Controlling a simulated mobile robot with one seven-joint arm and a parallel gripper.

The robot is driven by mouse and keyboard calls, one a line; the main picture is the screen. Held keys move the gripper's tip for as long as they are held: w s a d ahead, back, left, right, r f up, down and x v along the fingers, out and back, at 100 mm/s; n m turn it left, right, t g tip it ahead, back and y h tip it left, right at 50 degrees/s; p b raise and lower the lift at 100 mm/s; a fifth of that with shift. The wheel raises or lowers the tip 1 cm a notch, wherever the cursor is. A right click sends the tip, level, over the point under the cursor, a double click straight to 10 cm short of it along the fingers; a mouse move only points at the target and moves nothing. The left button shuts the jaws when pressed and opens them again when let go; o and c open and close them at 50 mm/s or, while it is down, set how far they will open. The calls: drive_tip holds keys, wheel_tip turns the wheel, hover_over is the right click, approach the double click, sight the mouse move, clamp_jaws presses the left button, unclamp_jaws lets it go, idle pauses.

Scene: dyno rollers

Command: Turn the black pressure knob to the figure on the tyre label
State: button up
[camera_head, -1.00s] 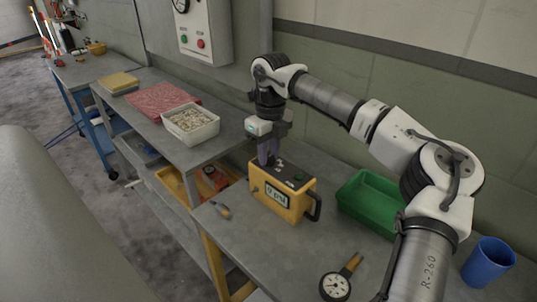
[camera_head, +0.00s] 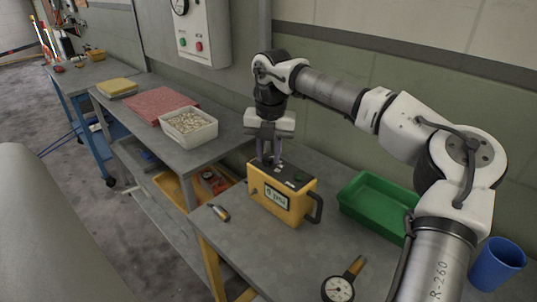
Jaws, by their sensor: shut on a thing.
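A yellow box (camera_head: 261,203) with a dark top, a small display (camera_head: 276,196) and a side handle stands on the grey bench. The display shows a single figure and "psi"; the figure is too small to read surely. My gripper (camera_head: 269,162) points straight down at the far left end of the box's top. Its fingers are shut on the black pressure knob, which they mostly hide. I cannot make out a tyre label in view.
A green tray (camera_head: 355,207) stands right of the box. A dial gauge (camera_head: 337,288) lies in front, and a blue cup (camera_head: 497,262) stands at the right. A small tool (camera_head: 220,213) lies left of the box. A white bin (camera_head: 190,137) stands on the neighbouring bench.

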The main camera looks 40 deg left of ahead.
sight(271, 157)
drive_tip(key=shift+m, duration=1)
drive_tip(key=o, duration=1)
drive_tip(key=shift+b, duration=0.3)
wheel_tip(271, 157, up, 14)
drive_tip(key=shift+d+b, duration=0.25)
drive_tip(key=shift+b, duration=0.05)
drive_tip(key=shift+w+f, duration=0.1)
